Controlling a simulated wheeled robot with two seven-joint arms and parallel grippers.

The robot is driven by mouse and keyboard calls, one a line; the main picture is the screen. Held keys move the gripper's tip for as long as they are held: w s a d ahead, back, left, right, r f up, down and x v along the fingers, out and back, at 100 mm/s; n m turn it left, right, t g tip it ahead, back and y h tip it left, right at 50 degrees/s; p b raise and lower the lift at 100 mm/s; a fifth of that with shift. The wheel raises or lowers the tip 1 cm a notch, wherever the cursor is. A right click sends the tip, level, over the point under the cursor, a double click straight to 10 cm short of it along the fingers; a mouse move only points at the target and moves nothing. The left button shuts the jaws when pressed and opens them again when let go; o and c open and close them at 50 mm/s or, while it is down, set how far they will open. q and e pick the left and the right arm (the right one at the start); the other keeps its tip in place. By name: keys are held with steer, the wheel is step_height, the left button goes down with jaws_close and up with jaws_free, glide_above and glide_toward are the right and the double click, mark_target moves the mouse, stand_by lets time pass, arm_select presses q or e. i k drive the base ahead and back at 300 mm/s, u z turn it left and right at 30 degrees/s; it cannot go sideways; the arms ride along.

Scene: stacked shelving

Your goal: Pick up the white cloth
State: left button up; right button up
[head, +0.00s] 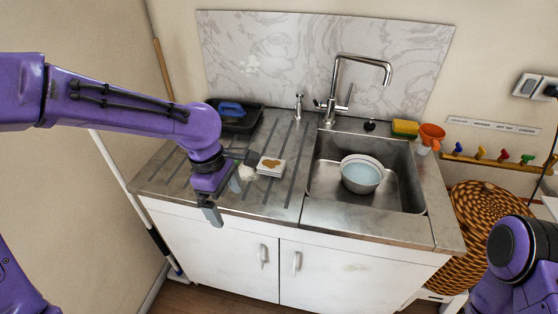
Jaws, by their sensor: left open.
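A small crumpled white thing (246,173), which looks like the white cloth, lies on the metal drainboard (226,200), left of the sink. My left gripper (233,187) is open beside it, its fingers spread around the near left side of the cloth. The gripper hides part of the cloth, and I cannot tell if they touch. Part of my right arm shows at the lower right edge, but its gripper is out of view.
A white block with a brown patch (271,167) lies just right of the cloth. A black tray (240,124) with a blue-handled item stands behind. The sink (397,195) holds a bowl (362,174). A tall faucet (336,85) rises behind. A yellow sponge (405,127) and orange funnel (432,132) sit at right.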

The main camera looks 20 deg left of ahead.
mark_target(273, 166)
steer(key=i, duration=0.85)
steer(key=u, duration=0.05)
